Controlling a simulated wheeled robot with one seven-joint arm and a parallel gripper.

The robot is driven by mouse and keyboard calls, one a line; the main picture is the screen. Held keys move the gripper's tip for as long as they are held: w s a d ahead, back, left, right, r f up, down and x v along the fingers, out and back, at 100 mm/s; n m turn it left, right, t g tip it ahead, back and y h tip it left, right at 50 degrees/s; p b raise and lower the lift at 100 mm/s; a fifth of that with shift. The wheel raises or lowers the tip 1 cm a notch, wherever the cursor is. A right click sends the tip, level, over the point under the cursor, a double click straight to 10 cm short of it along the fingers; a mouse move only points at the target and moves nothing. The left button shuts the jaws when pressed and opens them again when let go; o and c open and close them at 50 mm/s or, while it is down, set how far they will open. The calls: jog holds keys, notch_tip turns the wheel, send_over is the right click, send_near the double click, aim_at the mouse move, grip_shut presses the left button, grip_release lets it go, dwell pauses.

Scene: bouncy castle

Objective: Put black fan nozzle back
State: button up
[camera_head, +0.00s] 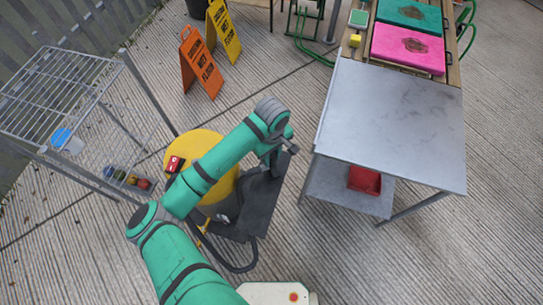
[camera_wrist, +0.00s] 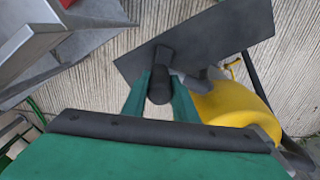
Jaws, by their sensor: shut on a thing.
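My gripper (camera_wrist: 160,82) is shut on a black rounded piece (camera_wrist: 159,91), which I take for the black fan nozzle. It sits between the two green fingers in the wrist view. In the head view my gripper (camera_head: 276,161) is above a dark flat plate (camera_head: 263,203), and the held piece is hard to make out there. The plate also shows behind the fingers in the wrist view (camera_wrist: 220,40). I cannot tell whether the piece touches it. A yellow drum-shaped machine (camera_head: 205,142) stands beside the plate, partly hidden by my arm.
A metal table (camera_head: 390,115) with a red bin (camera_head: 364,180) on its lower shelf stands to the right. A wire rack (camera_head: 55,90) stands at left. Wet-floor signs (camera_head: 200,65) stand behind. A black hose (camera_head: 232,267) loops on the floor. Open concrete lies at lower right.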

jog(key=shift+f, duration=0.15)
jog(key=o, duration=1)
jog(key=shift+c, duration=0.2)
notch_tip(320, 180, up, 12)
jog(key=shift+r, duration=0.15)
